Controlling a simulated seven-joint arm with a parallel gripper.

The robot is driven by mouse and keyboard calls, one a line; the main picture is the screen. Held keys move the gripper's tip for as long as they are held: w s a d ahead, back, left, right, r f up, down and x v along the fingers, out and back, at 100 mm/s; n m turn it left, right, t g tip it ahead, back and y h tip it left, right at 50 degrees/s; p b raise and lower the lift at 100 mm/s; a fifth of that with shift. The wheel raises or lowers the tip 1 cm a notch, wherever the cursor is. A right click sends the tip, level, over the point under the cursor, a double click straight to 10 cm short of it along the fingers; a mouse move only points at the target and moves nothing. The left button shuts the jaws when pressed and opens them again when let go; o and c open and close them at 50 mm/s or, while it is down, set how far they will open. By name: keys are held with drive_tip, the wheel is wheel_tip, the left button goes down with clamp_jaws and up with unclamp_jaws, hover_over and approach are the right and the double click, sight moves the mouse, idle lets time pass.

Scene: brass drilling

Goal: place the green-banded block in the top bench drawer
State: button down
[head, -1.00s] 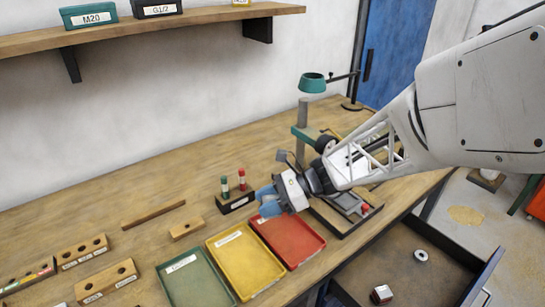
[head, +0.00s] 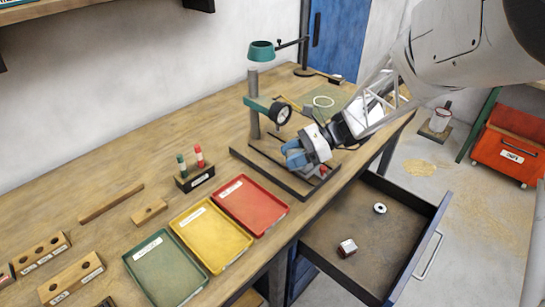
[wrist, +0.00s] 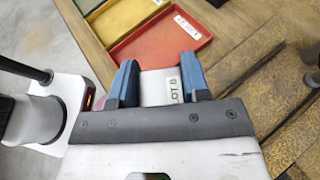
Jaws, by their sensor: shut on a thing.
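My gripper (head: 290,158) is above the drill-press base, at the bench's front edge. In the wrist view its two blue fingers (wrist: 158,82) are shut on a pale grey block (wrist: 157,92) with a label that seems to read "LOT B". No green band shows on its visible face, and the fingers hide its sides. The top bench drawer (head: 345,205) is pulled open below and to the right of my gripper.
Green (head: 165,268), yellow (head: 212,240) and red (head: 250,204) trays lie left of my gripper. The drill press (head: 254,105) stands behind it. A stand (head: 195,180) holds a green and a red piece. A red bin (head: 510,148) is at far right.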

drive_tip(key=d+m+t, duration=0.2)
drive_tip(key=d+t, duration=0.1)
drive_tip(key=d, duration=2.3)
wheel_tip(320, 180, down, 24)
drive_tip(key=shift+s+d+f, duration=0.2)
drive_tip(key=shift+d, duration=0.2)
drive_tip(key=shift+f, duration=0.1)
drive_tip(key=shift+f, duration=3.25)
drive_tip(key=shift+f, duration=0.6)
drive_tip(key=c, duration=0.5)
unclamp_jaws()
